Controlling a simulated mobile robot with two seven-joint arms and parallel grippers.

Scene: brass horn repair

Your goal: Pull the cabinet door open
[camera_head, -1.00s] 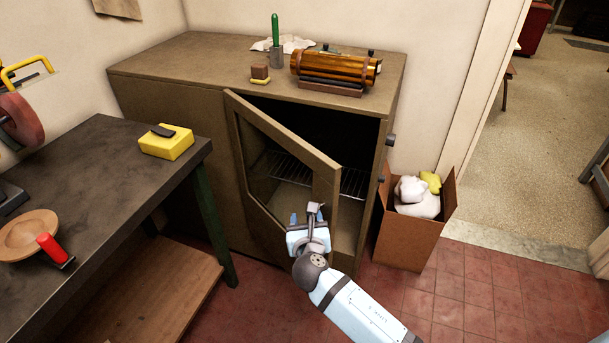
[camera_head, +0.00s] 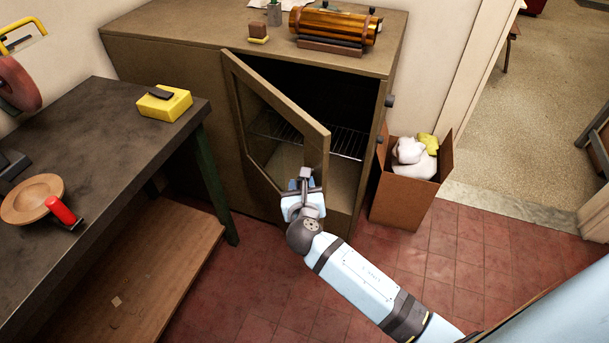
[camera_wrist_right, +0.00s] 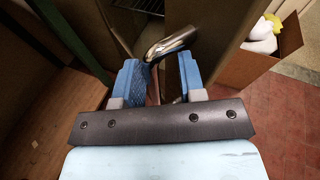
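The cabinet door (camera_head: 238,112) is the glazed front panel of a brown cabinet (camera_head: 165,70). It is hinged at its left and stands part-way open, its free edge swung out towards me. The dark interior and a wire shelf show behind it. My right gripper (camera_head: 302,183) is at the lower free edge of the door. In the right wrist view, its blue fingers (camera_wrist_right: 163,80) stand apart with a clear gap. The metal door handle (camera_wrist_right: 170,44) lies at the fingertips, reaching across the gap and past the right finger. My left gripper is not in view.
A dark workbench (camera_head: 110,140) with a yellow box (camera_head: 165,104) stands left of the door. A cardboard box (camera_head: 405,200) with white and yellow contents stands right of the cabinet. A brass cylinder (camera_head: 330,24) lies on top of the cabinet. Red tiled floor in front is clear.

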